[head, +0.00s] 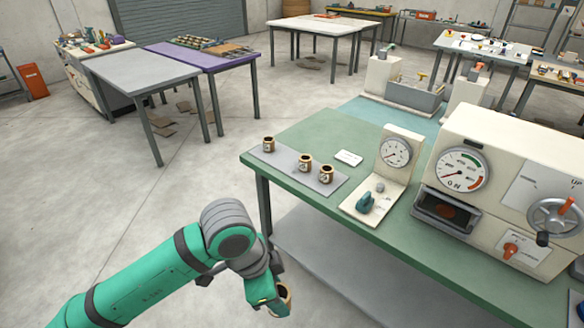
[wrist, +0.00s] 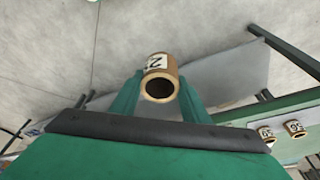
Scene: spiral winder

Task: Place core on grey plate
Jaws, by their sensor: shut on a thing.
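My gripper (head: 268,296) is shut on a tan, hollow core (head: 285,298), low in front of the green table. In the wrist view the core (wrist: 162,62) sits between the two green fingers (wrist: 158,95), with its open end toward the camera and a number label on its side, partly cut off from view. The grey plate (head: 285,160) lies on the left end of the green table, above and right of my gripper in the head view. Three similar cores (head: 305,163) stand upright on it; two of them (wrist: 295,129) show at the wrist view's right edge.
The green table (head: 400,230) has a leg and a grey lower shelf (head: 320,250) beside my gripper. A white card (head: 348,158), a gauge stand (head: 396,152) and a large cream machine (head: 500,150) stand right of the plate. Open floor lies to the left.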

